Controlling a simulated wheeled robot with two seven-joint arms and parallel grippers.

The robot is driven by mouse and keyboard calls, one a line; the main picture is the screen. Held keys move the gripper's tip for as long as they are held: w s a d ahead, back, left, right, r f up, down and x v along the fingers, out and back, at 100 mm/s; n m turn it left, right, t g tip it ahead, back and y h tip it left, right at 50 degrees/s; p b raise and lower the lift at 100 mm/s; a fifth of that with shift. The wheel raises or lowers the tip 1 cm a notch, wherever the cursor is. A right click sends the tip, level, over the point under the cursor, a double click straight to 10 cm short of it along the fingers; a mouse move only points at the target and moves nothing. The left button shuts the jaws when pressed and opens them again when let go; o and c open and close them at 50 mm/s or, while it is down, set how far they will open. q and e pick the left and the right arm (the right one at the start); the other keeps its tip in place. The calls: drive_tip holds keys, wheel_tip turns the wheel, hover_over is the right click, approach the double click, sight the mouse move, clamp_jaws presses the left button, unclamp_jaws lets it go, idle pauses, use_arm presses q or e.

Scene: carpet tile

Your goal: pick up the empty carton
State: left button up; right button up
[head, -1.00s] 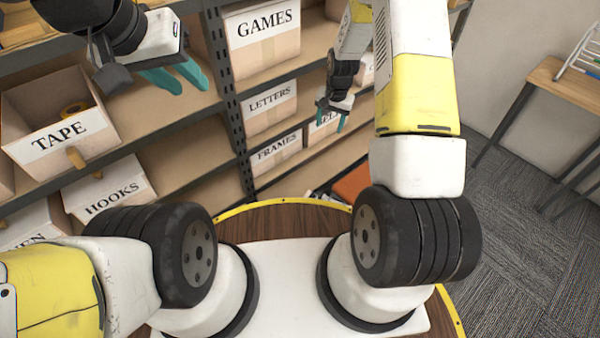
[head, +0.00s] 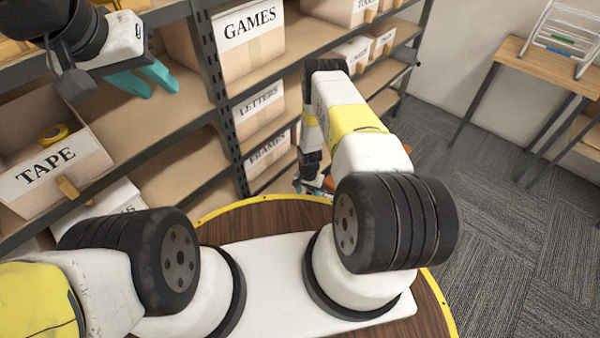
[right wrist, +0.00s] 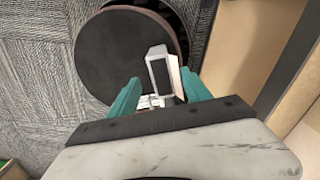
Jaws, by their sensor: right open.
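I cannot tell for sure which thing is the empty carton. In the right wrist view, a small white object with a dark face (right wrist: 160,72) shows between and beyond the fingertips of my right gripper (right wrist: 160,88). The fingers are apart and nothing is seen clamped in them. In the head view the right gripper (head: 312,187) is low by the shelf, partly hidden behind my arm. My left gripper (head: 160,85) is at the upper left in front of the shelf, its teal fingers apart and empty.
Shelves hold labelled boxes: TAPE (head: 48,170) with a yellow roll (head: 53,134), GAMES (head: 248,40), LETTERS (head: 260,108) and FRAMES (head: 268,155). A wooden table (head: 545,68) with a white rack (head: 562,40) stands right. Carpet (head: 490,220) is clear. A dark round disc (right wrist: 125,50) is near the right gripper.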

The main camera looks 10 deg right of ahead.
drive_tip(key=f, duration=0.4)
drive_tip(key=shift+w+f, duration=0.15)
drive_tip(key=shift+w, duration=0.05)
drive_tip(key=shift+c, duration=0.5)
clamp_jaws()
